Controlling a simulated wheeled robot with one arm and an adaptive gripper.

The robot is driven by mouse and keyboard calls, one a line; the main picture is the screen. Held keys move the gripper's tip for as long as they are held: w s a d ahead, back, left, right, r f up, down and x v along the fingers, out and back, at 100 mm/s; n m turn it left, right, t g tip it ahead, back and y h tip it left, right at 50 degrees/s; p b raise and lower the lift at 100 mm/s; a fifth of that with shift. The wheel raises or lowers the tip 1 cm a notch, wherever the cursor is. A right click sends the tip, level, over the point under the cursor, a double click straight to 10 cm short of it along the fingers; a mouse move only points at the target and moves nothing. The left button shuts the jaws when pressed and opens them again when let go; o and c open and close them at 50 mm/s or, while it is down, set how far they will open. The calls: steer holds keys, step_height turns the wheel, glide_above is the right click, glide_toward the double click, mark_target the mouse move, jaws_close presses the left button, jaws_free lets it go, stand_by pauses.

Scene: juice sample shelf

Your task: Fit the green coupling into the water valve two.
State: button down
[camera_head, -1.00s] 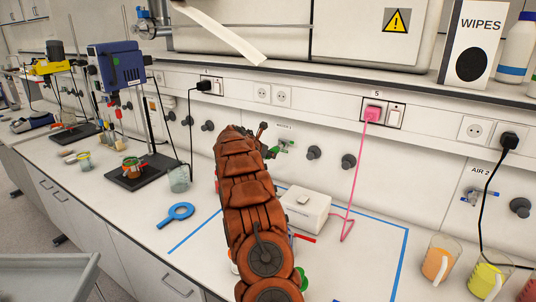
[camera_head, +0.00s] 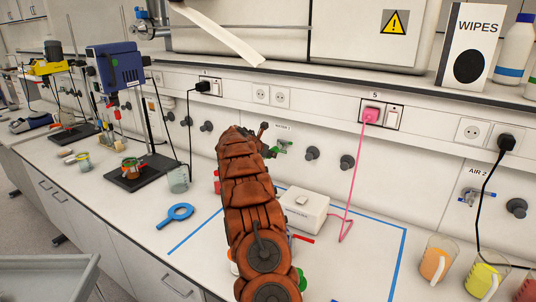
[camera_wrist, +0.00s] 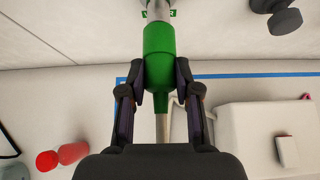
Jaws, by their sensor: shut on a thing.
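In the wrist view, the green coupling (camera_wrist: 158,45) is between the two fingers of my gripper (camera_wrist: 160,75), which is shut on it. A pale stem or hose (camera_wrist: 162,128) runs from its narrow end back towards my palm. Its wide end lines up with and appears to touch the grey metal water valve (camera_wrist: 158,10) at the top edge of the picture. I cannot tell how deep the fit is. A green label beside the valve is partly cut off. In the head view, my arm hides the coupling and most of the gripper; a green-and-metal valve part (camera_head: 284,146) shows on the wall.
A white box-shaped device (camera_head: 303,212) stands on the bench right of my arm, with a pink cable (camera_head: 350,190) beside it. Dark wall knobs (camera_head: 347,162) are close by on the right. Beakers (camera_head: 438,260) stand at the far right.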

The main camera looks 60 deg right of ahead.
steer(key=c, duration=0.7)
jaws_free()
steer(key=shift+c, duration=0.2)
steer(key=shift+r, duration=0.1)
steer(key=v, duration=1.2)
